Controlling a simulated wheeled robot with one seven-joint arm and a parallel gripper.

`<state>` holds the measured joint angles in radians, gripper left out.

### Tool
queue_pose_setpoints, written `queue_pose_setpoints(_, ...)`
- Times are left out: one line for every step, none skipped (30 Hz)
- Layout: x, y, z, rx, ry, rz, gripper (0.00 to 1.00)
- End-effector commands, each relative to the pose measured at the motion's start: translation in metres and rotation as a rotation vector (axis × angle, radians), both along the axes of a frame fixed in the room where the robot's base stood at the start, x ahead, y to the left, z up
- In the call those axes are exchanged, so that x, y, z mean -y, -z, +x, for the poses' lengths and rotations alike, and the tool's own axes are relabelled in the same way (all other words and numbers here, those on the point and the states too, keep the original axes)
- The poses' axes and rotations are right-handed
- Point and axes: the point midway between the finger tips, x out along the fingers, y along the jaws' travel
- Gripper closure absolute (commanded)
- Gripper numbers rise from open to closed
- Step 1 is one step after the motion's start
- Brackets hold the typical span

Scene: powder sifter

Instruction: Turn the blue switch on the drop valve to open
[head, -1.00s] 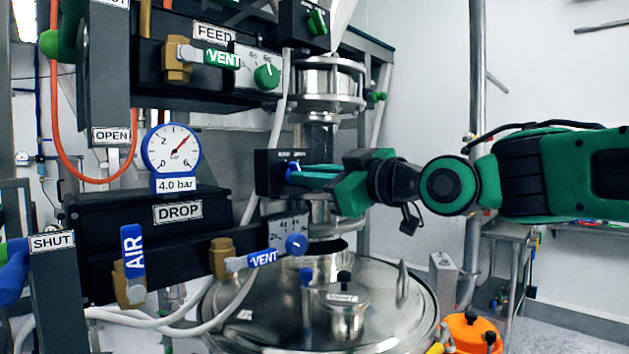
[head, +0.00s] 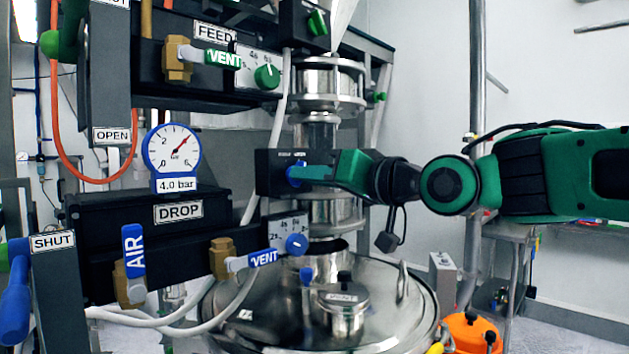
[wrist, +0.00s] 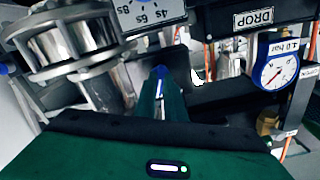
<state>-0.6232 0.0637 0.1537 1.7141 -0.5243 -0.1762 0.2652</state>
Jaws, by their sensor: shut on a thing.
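The blue switch (head: 296,174) sits on the front of a small black box (head: 268,172) on the drop valve, in the middle of the head view. My gripper (head: 307,174) reaches it from the right and is shut on the switch. In the wrist view the blue of the switch (wrist: 160,71) shows at the tips of my green fingers (wrist: 160,98). The fingers cover most of the switch, so its pointing direction is hard to read. The lettering on the box is too small to read.
Left of the switch are the DROP box (head: 178,212), a gauge marked 4.0 bar (head: 172,150) and a blue AIR lever (head: 134,251). A blue dial (head: 296,243) and VENT handle (head: 262,259) lie below. A steel vessel lid (head: 250,325) is underneath. Steel pipework stands behind my gripper.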

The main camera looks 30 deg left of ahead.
Motion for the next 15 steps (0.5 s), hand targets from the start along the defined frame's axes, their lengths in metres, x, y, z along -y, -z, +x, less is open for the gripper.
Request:
queue_pose_setpoints(0.003,-0.0036,0.0054,-0.019,0.012,0.013,1.0)
queue_pose_setpoints(0.003,-0.0036,0.0055,-0.033,0.012,0.018,1.0)
queue_pose_setpoints(0.0031,-0.0037,0.0056,-0.053,0.012,0.023,1.0)
queue_pose_setpoints(0.0031,-0.0037,0.0057,-0.064,0.012,0.027,1.0)
queue_pose_setpoints(0.0031,-0.0038,0.0058,-0.076,0.012,0.03,1.0)
queue_pose_setpoints(0.0031,-0.0038,0.0059,-0.089,0.013,0.035,1.0)
queue_pose_setpoints(0.0032,-0.0039,0.006,-0.097,0.013,0.037,1.0)
queue_pose_setpoints(0.0033,-0.0039,0.0061,-0.105,0.013,0.039,1.0)
queue_pose_setpoints(0.0034,-0.0039,0.0063,-0.115,0.013,0.042,1.0)
queue_pose_setpoints(0.0034,-0.004,0.0065,-0.119,0.013,0.044,1.0)
queue_pose_setpoints(0.0034,-0.004,0.0066,-0.124,0.013,0.046,1.0)
queue_pose_setpoints(0.0036,-0.0041,0.0067,-0.129,0.014,0.047,1.0)
queue_pose_setpoints(0.0036,-0.0042,0.0068,-0.133,0.014,0.048,1.0)
queue_pose_setpoints(0.0036,-0.0041,0.0069,-0.135,0.014,0.049,1.0)
queue_pose_setpoints(0.0038,-0.0042,0.007,-0.137,0.014,0.05,1.0)
